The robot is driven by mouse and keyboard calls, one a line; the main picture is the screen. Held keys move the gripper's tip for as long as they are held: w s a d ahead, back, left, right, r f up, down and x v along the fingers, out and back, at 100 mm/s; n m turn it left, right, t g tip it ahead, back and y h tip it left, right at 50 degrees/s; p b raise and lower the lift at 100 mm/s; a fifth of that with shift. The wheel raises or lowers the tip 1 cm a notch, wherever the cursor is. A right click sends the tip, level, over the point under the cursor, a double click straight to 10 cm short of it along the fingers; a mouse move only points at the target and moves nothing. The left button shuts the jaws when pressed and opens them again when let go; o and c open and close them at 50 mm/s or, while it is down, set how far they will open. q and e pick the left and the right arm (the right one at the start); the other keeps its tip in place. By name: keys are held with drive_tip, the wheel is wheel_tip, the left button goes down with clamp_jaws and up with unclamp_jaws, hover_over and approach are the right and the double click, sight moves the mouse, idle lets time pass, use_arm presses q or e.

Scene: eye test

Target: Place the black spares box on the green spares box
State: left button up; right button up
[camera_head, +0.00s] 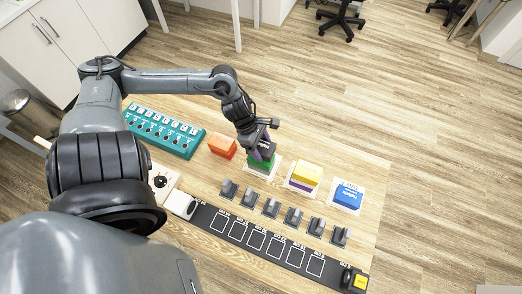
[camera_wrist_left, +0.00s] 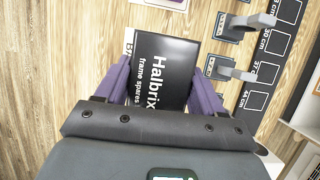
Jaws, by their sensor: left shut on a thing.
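My left gripper (camera_head: 261,151) is shut on the black spares box (camera_wrist_left: 160,72), with a purple finger on each side of it in the wrist view. The box's top reads "Halbrix frame spares". In the head view the black box (camera_head: 267,147) is partly hidden by the gripper and sits directly over the green spares box (camera_head: 260,165), which stands on a white mat. I cannot tell whether the two boxes touch. In the wrist view the green box is hidden beneath the black one. My right gripper is not in view.
An orange box (camera_head: 222,146) stands to the left. A yellow box (camera_head: 307,174) on a purple one and a blue box (camera_head: 348,195) stand to the right. Several grey clips (camera_head: 270,207) line the front, before a black marked strip (camera_head: 255,238). A teal tray (camera_head: 165,131) lies far left.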

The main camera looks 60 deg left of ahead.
sight(261, 152)
use_arm(q)
drive_tip(key=shift+f+b, duration=0.3)
drive_tip(key=shift+f, duration=1.45)
drive_tip(key=shift+f, duration=0.15)
drive_tip(key=o, duration=1.1)
